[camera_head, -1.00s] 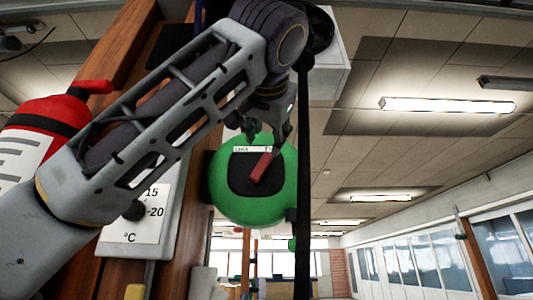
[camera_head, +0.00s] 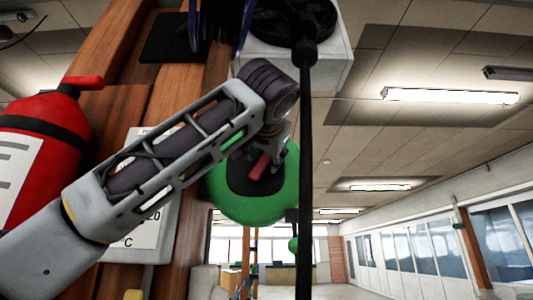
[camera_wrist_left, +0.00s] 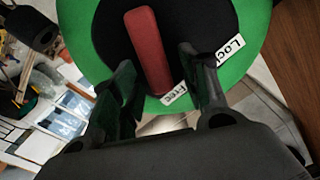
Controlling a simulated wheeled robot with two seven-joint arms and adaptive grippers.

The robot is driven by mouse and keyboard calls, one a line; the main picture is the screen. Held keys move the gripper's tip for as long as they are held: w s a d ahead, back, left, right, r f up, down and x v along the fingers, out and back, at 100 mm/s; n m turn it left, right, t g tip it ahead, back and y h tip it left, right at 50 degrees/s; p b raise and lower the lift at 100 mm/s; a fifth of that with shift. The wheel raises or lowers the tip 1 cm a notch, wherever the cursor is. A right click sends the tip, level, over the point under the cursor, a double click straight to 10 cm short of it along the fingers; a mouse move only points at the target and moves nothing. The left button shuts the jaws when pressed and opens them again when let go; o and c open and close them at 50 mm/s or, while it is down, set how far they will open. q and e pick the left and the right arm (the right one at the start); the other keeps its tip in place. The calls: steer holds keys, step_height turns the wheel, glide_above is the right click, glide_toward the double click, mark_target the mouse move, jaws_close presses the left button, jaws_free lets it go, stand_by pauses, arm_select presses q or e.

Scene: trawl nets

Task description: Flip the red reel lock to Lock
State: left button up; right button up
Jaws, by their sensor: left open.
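The red lock lever (camera_head: 260,166) sits on the dark round face of the green reel (camera_head: 250,207), beside the wooden post. In the left wrist view the red lever (camera_wrist_left: 148,45) points toward the "Free" label (camera_wrist_left: 174,95). The "Lock" label (camera_wrist_left: 230,50), partly cut off, lies to the right, past the right finger. My left gripper (camera_head: 274,150) is open in front of the reel; its fingers (camera_wrist_left: 155,68) are on either side of the lever's labelled end, with a gap to the left finger. Contact cannot be told. In the head view my gripper hides the labels.
A red fire extinguisher (camera_head: 45,140) and a white thermometer board (camera_head: 165,235) are on the left by the wooden post (camera_head: 190,250). A dark vertical pole (camera_head: 303,200) stands just right of the reel. A white box with a fan (camera_head: 335,65) is above. Farther right is open room.

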arm_select(q)
steer(key=shift+c, duration=0.4)
jaws_close()
steer(key=shift+a, duration=0.1)
